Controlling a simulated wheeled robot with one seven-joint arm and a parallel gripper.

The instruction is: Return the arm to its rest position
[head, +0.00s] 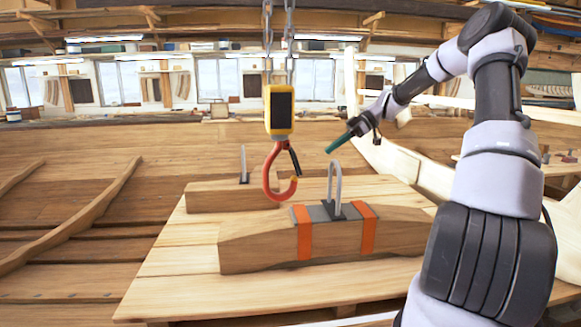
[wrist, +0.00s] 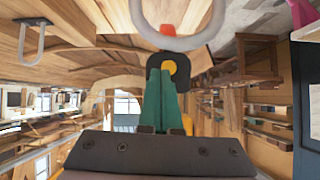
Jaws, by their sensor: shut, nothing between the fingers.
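My arm reaches in from the right of the head view, bent at a high elbow. My gripper (head: 338,143) is held in the air above and behind the near timber block, right of the hoist hook. Its green fingers are shut together and empty; they also show pressed together in the wrist view (wrist: 162,95). The fingers appear clear of the hook and the block in the head view. A grey metal loop, partly cut off, crosses the top of the wrist view near the fingertips.
An orange hook (head: 272,180) hangs on chains under a yellow hoist block (head: 278,108). The near timber block (head: 260,243) has orange straps and an upright metal loop (head: 335,183). A second block (head: 215,196) lies behind it on the plank table (head: 165,285). Hull planking fills the left.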

